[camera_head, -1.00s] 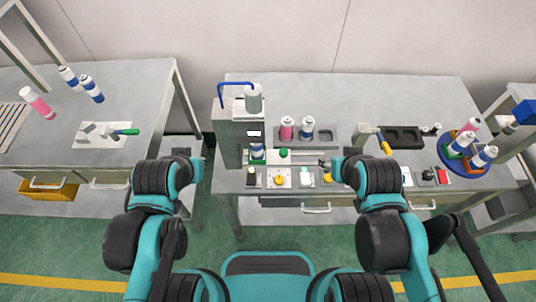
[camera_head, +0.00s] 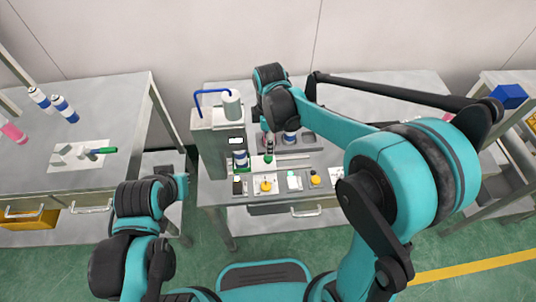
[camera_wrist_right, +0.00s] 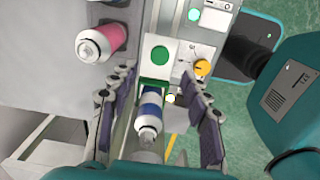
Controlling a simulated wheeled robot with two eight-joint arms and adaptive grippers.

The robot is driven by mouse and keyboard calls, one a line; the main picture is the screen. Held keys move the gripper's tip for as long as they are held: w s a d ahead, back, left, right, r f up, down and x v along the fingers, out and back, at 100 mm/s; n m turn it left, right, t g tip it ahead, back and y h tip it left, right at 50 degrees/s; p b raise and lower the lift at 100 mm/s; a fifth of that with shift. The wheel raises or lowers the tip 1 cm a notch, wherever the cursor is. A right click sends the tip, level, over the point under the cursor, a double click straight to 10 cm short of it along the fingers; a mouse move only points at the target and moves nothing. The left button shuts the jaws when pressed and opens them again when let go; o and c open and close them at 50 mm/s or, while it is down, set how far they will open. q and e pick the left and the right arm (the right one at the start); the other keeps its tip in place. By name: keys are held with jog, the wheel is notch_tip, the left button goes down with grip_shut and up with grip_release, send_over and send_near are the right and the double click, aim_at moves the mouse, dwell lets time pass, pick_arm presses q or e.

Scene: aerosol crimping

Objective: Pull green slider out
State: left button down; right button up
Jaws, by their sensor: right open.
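The green slider knob (camera_head: 267,159) shows near the front of the right-hand table, beside the crimping machine (camera_head: 208,146). In the right wrist view a round green knob (camera_wrist_right: 159,54) sits on a white block, just ahead of the fingers. My right gripper (camera_wrist_right: 155,82) is open, its two dark fingers apart on either side, with nothing held. A blue and white can (camera_wrist_right: 150,112) shows between the fingers in that view. My left arm (camera_head: 145,200) is at lower left; its fingers cannot be made out.
A pink can (camera_wrist_right: 98,40) stands left of the fingers. A yellow knob (camera_head: 266,186) and other controls line the table front. A blue and white can (camera_head: 240,158) is in the machine.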

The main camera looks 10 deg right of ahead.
aim_at(268, 157)
jog(key=shift+a+f, duration=0.15)
jog(key=shift+f, duration=0.25)
notch_tip(268, 157, down, 7)
jog(key=b, duration=0.3)
jog(key=shift+f, duration=0.2)
